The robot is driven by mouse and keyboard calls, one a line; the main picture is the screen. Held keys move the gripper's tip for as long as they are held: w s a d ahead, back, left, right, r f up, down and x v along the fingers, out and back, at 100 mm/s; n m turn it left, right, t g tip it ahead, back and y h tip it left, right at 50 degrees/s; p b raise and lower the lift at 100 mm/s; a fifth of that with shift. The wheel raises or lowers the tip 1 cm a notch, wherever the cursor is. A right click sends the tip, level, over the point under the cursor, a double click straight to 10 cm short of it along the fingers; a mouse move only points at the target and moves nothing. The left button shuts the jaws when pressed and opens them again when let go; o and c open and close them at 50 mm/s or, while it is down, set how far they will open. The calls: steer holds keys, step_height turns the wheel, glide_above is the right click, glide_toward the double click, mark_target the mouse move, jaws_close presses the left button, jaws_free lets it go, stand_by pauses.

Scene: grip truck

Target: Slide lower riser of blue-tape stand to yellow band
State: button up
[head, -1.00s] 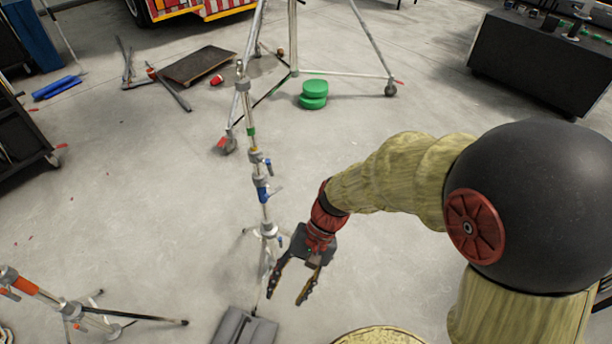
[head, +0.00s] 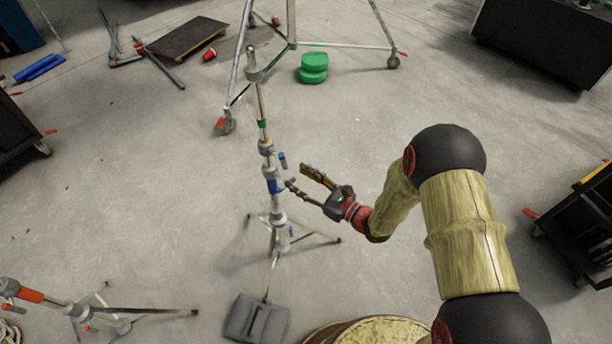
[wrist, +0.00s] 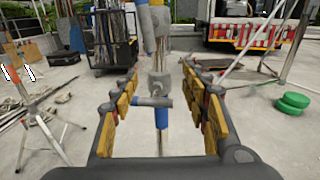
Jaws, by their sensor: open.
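The blue-tape stand (head: 279,217) stands upright on its tripod left of my gripper in the head view. Its blue tape (head: 274,186) lies below a grey collar (head: 266,148) with a blue-tipped knob (head: 283,160). A green band (head: 262,123) is higher on the pole. I cannot clearly make out the yellow band. My gripper (head: 296,177) is open, level and beside the pole, its fingers pointing at it. In the wrist view, a grey collar with a side handle (wrist: 158,84) and the blue tape (wrist: 161,117) appear between the open fingers. I see no contact.
A grey sandbag (head: 255,320) lies at the stand's foot. An orange-tape stand (head: 48,299) is at the lower left. A larger rolling stand (head: 292,45) and green discs (head: 313,67) are behind. Open floor lies left of the stand.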

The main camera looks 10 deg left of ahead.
mark_target(271, 161)
steer(key=b+x, duration=0.1)
steer(key=x, duration=0.3)
steer(key=b+x, duration=0.1)
steer(key=x, duration=0.4)
steer(key=b+x, duration=0.1)
steer(key=x, duration=0.3)
steer(key=shift+a+r, duration=0.25)
steer(key=shift+r, duration=0.05)
steer(key=shift+c, duration=0.5)
jaws_close()
